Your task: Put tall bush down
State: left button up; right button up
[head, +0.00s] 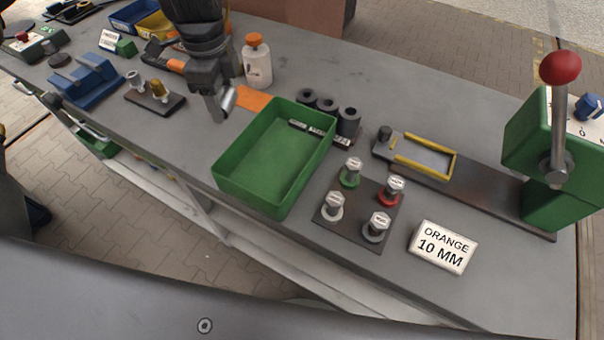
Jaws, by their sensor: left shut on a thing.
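My left gripper (218,106) reaches down from the top, above the grey bench. It is shut on a small silvery metal piece (229,99), seemingly the tall bush; the fingers partly hide it. It is held left of the orange mat (253,101); I cannot tell whether it touches the bench. A green tray (270,160) stands empty to the right. Three black cylinders (348,121) stand behind the tray by small labels. A dark plate (355,218) carries several capped posts with white, green, red and grey bases. My right gripper is not in view.
A white bottle with an orange cap (257,62) stands just right of the gripper. A small dark stand (155,101) with two posts is to the left. A green lever press (546,160) and an "ORANGE 10 MM" sign (443,247) are at right. Bare bench lies left of the tray.

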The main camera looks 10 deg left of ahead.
aim_at(232, 134)
pick_arm(q)
jog(key=m, duration=0.4)
jog(key=shift+w+a+f, duration=0.1)
jog(key=shift+a+f, duration=0.05)
jog(key=shift+f, duration=0.2)
notch_tip(232, 134, down, 10)
jog(key=shift+r, duration=0.25)
jog(key=shift+f, duration=0.3)
jog(key=o, duration=1.3)
jog(key=shift+f, duration=0.1)
